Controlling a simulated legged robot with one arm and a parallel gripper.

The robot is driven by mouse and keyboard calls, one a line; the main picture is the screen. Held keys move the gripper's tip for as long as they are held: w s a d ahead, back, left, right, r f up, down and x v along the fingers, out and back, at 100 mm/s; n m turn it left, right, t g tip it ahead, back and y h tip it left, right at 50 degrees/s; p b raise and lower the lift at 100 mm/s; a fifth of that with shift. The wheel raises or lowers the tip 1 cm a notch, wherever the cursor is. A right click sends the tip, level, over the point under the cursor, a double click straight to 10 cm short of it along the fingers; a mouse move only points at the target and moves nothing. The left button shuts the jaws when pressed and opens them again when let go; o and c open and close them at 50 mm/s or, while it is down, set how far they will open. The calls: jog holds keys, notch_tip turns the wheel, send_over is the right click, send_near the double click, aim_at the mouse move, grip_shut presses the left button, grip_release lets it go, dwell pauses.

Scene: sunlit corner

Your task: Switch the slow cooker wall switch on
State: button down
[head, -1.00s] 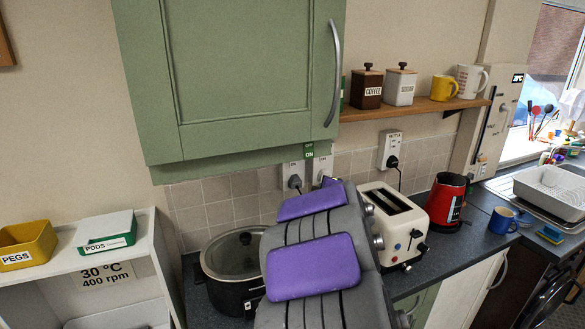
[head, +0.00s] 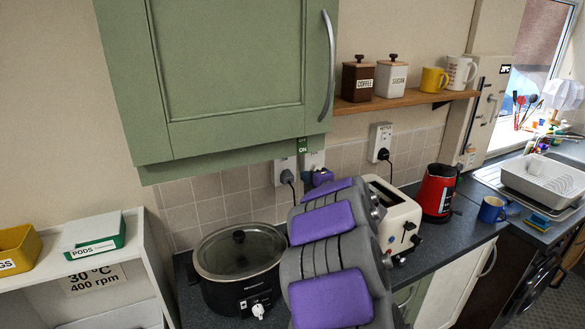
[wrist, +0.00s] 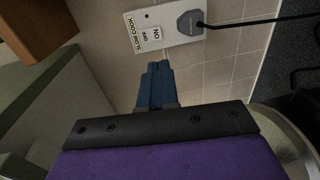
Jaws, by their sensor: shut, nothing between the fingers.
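The slow cooker wall switch is on a white plate (wrist: 150,38) in the wrist view, with a "SLOW COOK" label and OFF and ON markings. A grey plug (wrist: 190,21) with a black cable sits in the same plate. My gripper (wrist: 155,70) is shut and empty, its blue fingertips just short of the plate's lower edge, near the ON marking. I cannot tell whether they touch. In the head view, the black slow cooker (head: 240,275) stands on the counter, left of my arm. My gripper (head: 321,177) is partly hidden there, near the wall plates under the cabinet.
A green cabinet (head: 230,80) hangs low over the sockets. A cream toaster (head: 397,222) stands close to the right of my arm, with a red kettle (head: 438,192) beyond it. A kettle socket (head: 380,140) is on the wall. White shelves (head: 145,260) stand at left.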

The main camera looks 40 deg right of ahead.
aim_at(284, 161)
jog(key=b+x, duration=0.1)
jog(key=x, duration=1.3)
jog(key=shift+b, duration=0.4)
jog(key=shift+w+f, duration=0.1)
jog(key=shift+f, duration=0.15)
